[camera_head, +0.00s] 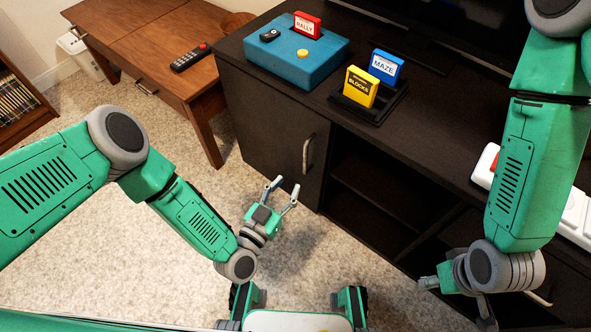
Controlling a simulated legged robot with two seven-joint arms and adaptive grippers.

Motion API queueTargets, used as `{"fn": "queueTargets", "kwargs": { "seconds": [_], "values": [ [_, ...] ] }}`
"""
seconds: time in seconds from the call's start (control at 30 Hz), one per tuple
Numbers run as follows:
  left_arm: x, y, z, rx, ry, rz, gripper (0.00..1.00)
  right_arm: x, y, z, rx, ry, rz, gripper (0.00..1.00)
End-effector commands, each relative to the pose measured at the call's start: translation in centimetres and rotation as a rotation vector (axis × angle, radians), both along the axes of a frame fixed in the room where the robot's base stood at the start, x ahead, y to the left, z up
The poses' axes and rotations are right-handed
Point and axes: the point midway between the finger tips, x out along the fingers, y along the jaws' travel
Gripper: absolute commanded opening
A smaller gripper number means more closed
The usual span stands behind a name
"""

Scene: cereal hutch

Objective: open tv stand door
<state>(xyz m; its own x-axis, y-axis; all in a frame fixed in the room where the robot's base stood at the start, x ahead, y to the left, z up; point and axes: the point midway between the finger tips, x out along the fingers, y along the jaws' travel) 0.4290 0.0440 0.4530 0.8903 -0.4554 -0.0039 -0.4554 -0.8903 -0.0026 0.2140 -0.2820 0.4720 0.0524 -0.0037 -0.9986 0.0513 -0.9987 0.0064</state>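The dark TV stand (395,170) runs from the upper middle to the lower right. Its left door (262,125) looks shut and has a curved metal handle (307,153) near its right edge. My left gripper (283,188) is open and empty, its two fingers pointing up toward the door, a little below and left of the handle and apart from it. My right gripper (484,312) is at the lower right in front of the stand; its fingers are mostly hidden by its wrist. Another handle (541,297) shows partly beside it.
Open shelves (372,190) lie right of the door. On the stand are a blue console (296,50), a yellow cartridge (360,87), a blue cartridge (386,67) and a white device (578,215). A wooden table (150,45) stands left. Carpet before the door is clear.

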Motion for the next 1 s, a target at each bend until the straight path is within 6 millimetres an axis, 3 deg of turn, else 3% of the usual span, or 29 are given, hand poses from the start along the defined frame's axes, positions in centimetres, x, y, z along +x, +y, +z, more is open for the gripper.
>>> {"fn": "queueTargets", "kwargs": {
  "seconds": [0.1,0.3,0.87,1.0],
  "values": [
    [-1.7,0.8,-0.1,0.001,0.003,-0.001,0.31,0.0,0.0,0.0,0.000,0.000,0.000,0.40],
    [-2.9,1.4,-0.1,0.001,0.002,0.000,0.31,0.0,0.0,0.0,0.000,0.000,0.000,0.40],
    [-3.0,1.4,0.0,0.002,0.004,-0.002,0.31,0.2,0.0,0.0,0.000,0.002,0.000,0.40],
    [-3.4,1.0,0.9,0.021,0.110,-0.058,0.31,0.1,0.0,1.3,0.000,0.003,0.000,0.40]
  ]
}}
